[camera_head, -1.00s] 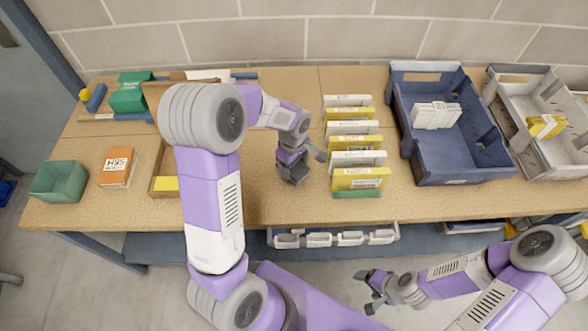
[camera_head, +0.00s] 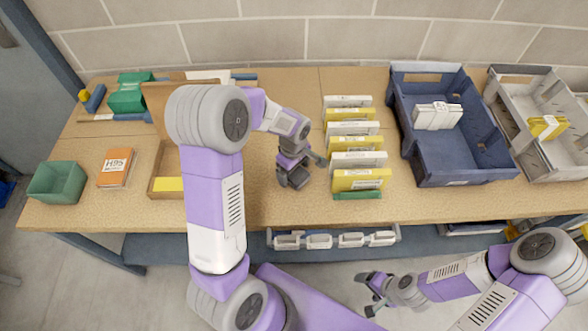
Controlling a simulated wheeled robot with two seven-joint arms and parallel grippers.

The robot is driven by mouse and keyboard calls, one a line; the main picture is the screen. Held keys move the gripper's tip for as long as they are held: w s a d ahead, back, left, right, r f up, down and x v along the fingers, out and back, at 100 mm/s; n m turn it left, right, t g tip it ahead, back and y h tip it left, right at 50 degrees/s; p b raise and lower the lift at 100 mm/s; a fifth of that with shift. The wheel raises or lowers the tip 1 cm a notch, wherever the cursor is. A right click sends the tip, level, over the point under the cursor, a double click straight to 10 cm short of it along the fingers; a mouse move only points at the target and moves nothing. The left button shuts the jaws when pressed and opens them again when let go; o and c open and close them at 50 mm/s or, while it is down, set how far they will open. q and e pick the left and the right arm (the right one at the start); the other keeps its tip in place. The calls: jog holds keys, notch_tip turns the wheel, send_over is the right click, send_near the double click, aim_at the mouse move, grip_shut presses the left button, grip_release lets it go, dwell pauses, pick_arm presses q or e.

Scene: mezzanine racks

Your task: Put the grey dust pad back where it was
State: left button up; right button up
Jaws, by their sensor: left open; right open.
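I cannot make out a grey dust pad in the head view; my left arm hides part of the table and of a wooden box (camera_head: 155,172) at the left. My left gripper (camera_head: 306,172) is open and low over the table, just left of the row of white and yellow packets. Nothing shows between its fingers. My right gripper (camera_head: 370,291) is open and empty, in front of the table's near edge and away from the things on it.
White and yellow packets (camera_head: 361,181) stand in a row on a green base (camera_head: 357,195). A blue crate (camera_head: 497,158) and a grey crate (camera_head: 496,91) are at the right. A green bin (camera_head: 48,190) and orange box (camera_head: 115,167) are at the left.

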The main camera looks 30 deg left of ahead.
aim_at(294, 172)
pick_arm(q)
notch_tip(294, 172, up, 12)
jog(key=p, duration=0.3)
jog(key=shift+r, duration=0.15)
jog(key=shift+s, duration=0.1)
